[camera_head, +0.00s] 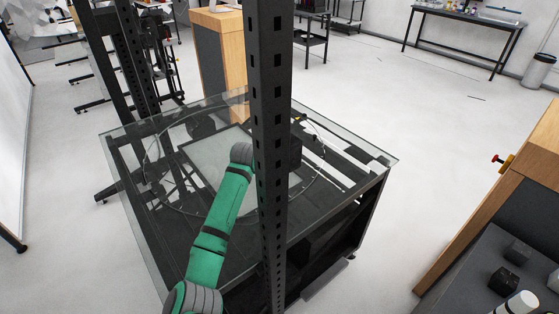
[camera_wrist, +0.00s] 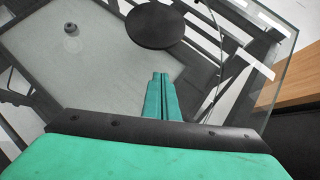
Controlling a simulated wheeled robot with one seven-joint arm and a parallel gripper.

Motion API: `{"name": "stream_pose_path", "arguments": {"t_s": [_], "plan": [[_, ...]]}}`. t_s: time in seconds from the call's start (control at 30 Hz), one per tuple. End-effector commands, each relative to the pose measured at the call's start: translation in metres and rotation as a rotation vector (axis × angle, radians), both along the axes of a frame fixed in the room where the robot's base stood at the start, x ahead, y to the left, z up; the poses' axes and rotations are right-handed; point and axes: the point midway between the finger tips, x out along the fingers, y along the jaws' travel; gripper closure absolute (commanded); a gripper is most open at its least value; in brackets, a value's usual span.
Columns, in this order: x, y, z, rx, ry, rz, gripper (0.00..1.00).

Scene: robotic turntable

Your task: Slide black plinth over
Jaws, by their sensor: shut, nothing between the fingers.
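The black plinth (camera_wrist: 155,27) shows in the wrist view as a flat round black disc at the top centre, on the glass-topped table. My gripper (camera_wrist: 160,75) has its two green fingers pressed together, empty. In the picture, the fingertips lie just below the disc's near edge with a small gap; I cannot tell their height above the glass. In the head view my green arm reaches over the table (camera_head: 130,160), but the upright post hides the gripper. I cannot make out the plinth there.
A perforated black post (camera_head: 272,150) stands in front of the table in the head view. A small dark round piece (camera_wrist: 71,28) lies left of the disc in the wrist view. A wooden cabinet (camera_head: 219,55) stands behind the table; a wood-edged bench (camera_head: 490,190) is at right.

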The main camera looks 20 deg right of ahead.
Motion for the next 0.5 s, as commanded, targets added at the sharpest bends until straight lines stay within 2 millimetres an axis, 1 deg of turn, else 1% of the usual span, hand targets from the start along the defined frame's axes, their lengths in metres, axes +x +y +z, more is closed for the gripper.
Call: {"name": "stream_pose_path", "arguments": {"t_s": [0.03,0.33,0.37,0.5], "plan": [[0.005,-0.005,-0.008,0.001,0.003,-0.001,1.0],[0.033,-0.028,-0.043,0.001,0.002,-0.002,1.0],[0.036,-0.031,-0.04,0.001,0.0,-0.004,1.0],[0.049,-0.04,-0.04,0.0,0.0,-0.001,1.0]]}}
